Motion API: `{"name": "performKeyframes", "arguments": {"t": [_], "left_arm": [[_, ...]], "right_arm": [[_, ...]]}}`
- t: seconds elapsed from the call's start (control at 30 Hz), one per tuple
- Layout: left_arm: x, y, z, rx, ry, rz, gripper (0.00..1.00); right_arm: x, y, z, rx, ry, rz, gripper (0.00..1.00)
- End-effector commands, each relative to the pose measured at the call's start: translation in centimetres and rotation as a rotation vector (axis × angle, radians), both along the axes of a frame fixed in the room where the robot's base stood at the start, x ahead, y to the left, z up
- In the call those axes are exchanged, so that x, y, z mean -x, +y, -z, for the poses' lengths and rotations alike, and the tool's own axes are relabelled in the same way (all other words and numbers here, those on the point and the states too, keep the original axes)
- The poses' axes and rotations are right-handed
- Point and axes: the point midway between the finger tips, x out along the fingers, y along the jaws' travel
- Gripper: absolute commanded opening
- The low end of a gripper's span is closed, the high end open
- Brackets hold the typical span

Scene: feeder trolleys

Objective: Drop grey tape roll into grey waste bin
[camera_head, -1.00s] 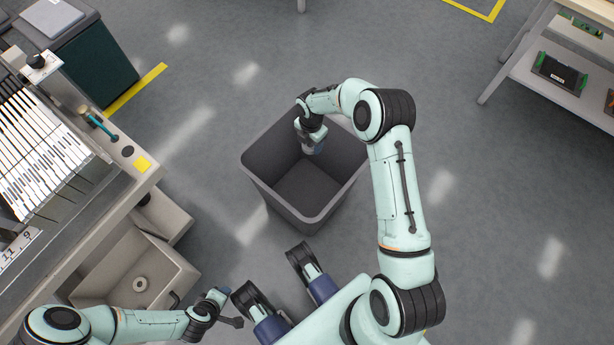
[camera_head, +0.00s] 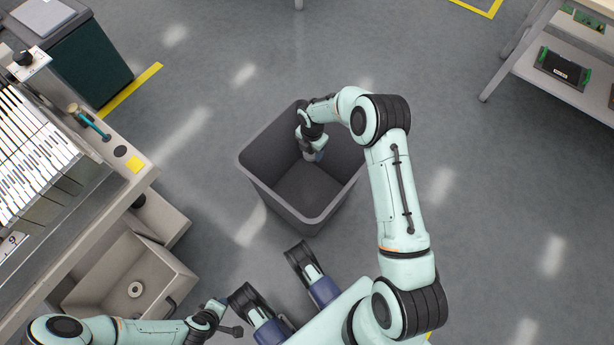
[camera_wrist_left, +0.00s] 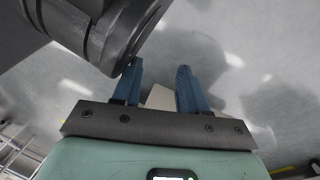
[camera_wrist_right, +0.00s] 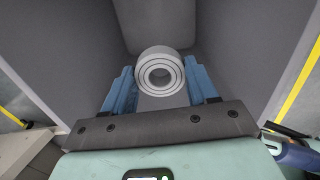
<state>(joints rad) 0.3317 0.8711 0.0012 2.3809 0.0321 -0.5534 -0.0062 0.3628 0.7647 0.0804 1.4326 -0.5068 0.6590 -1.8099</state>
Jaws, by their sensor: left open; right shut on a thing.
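The grey waste bin (camera_head: 262,196) stands open on the floor in the middle of the head view. My right gripper (camera_head: 317,157) reaches down inside it, near its far right wall. In the right wrist view the grey tape roll (camera_wrist_right: 159,74) sits between the blue fingertips of my right gripper (camera_wrist_right: 162,85), which is shut on it. The bin's walls and floor surround the roll there. In the head view the roll is hidden by the gripper. My left gripper (camera_head: 222,303) is open and empty near the lower left; its parted fingers (camera_wrist_left: 160,88) show in the left wrist view.
A feeder trolley (camera_head: 125,200) stands at the left, with a beige tray (camera_head: 108,262) holding a pale ring. A dark green container (camera_head: 92,62) is at upper left. A shelf (camera_head: 560,75) is at upper right. The floor right of my arm is clear.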

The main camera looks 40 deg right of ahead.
Motion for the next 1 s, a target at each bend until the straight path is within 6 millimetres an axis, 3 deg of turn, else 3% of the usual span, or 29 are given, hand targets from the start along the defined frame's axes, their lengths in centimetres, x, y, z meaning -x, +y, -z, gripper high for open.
{"name": "performKeyframes", "arguments": {"t": [0.13, 0.17, 0.2, 0.23, 0.63, 0.9, 1.0], "left_arm": [[0.0, 0.0, 0.0, 0.000, 0.000, -0.001, 0.43], [0.0, 0.0, 0.0, 0.000, 0.000, 0.000, 0.43], [0.0, 0.0, 0.0, 0.000, 0.000, 0.000, 0.43], [0.0, 0.0, 0.0, 0.000, 0.000, 0.000, 0.43], [-0.4, 0.0, -0.5, -0.001, -0.014, -0.001, 0.43], [-3.1, -0.5, -3.3, -0.005, -0.107, 0.005, 0.43], [-2.6, -0.9, -4.0, 0.003, -0.095, 0.011, 0.43]], "right_arm": [[0.0, 0.0, 0.0, 0.000, 0.000, 0.000, 0.29], [0.0, 0.0, 0.0, 0.000, 0.000, 0.000, 0.68], [0.0, 0.0, 0.0, 0.000, 0.000, 0.000, 0.81], [0.0, 0.0, 0.0, 0.000, 0.000, 0.000, 0.88], [0.0, 0.0, -0.9, 0.000, -0.001, 0.000, 0.88], [0.0, 0.0, -6.5, 0.001, -0.004, 0.001, 0.88], [0.0, 0.0, -8.8, 0.000, -0.004, 0.001, 0.88]]}}
